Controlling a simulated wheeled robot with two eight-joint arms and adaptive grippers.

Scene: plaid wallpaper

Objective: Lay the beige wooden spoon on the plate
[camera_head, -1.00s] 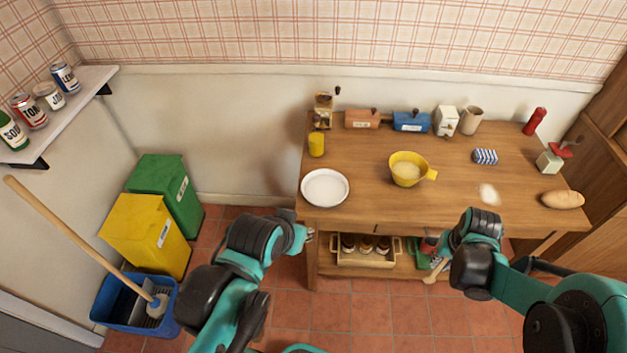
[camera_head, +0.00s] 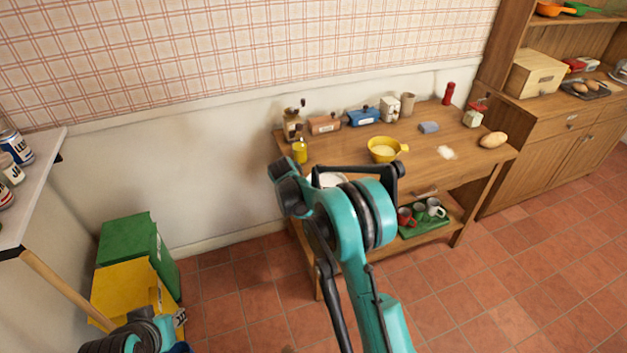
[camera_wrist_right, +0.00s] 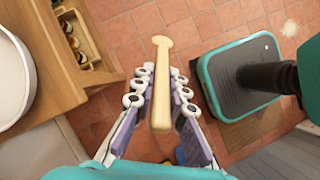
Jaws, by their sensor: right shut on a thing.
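The beige wooden spoon (camera_wrist_right: 161,90) is between the fingers of my right gripper (camera_wrist_right: 161,72) in the right wrist view, which is shut on it. Its length points away from the wrist, over the floor. The white plate (camera_wrist_right: 12,75) shows in part at the left edge there, on the wooden table (camera_wrist_right: 55,70); spoon and plate are apart. In the head view my right arm hides most of the plate (camera_head: 328,180), the right gripper and the spoon. My left gripper (camera_head: 180,318) is low at the left, far from the plate; its fingers are too small to judge.
A yellow bowl (camera_head: 384,149) and yellow cup (camera_head: 300,151) stand on the table beyond the plate. Boxes and a pepper mill (camera_head: 449,94) line its back. A green tray of mugs (camera_head: 428,219) is on the lower shelf. Green and yellow bins (camera_head: 125,290) stand at left.

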